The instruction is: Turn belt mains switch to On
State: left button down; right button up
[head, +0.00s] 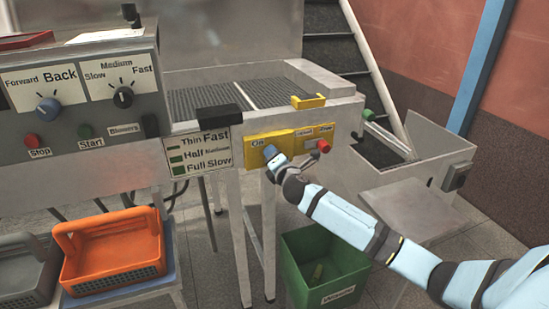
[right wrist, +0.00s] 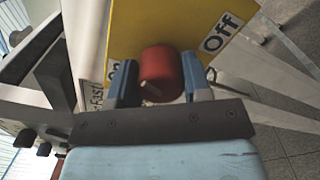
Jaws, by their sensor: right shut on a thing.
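The belt mains switch is a red round knob (right wrist: 161,74) on a yellow panel (right wrist: 172,22), seen in the right wrist view. An "On" label (right wrist: 114,73) is left of it, partly hidden by a finger, and an "Off" label (right wrist: 221,34) is to its upper right. My right gripper (right wrist: 160,85) is shut on the knob, one finger on each side. A pale mark shows on the knob, but I cannot tell which label it points at. In the head view my right gripper (head: 270,154) covers the knob at the yellow panel (head: 298,143), below "On" (head: 258,143). My left gripper is not in view.
Another red knob (head: 324,146) sits at the panel's right end. A grey control box (head: 75,110) with dials and buttons stands left. An orange basket (head: 110,252) and a green bin (head: 295,265) stand below. The conveyor (head: 235,98) lies behind.

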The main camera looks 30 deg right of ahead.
jog(key=m, duration=0.3)
jog(key=shift+f+m, duration=0.1)
jog(key=shift+m, duration=0.6)
jog(key=o, duration=0.9)
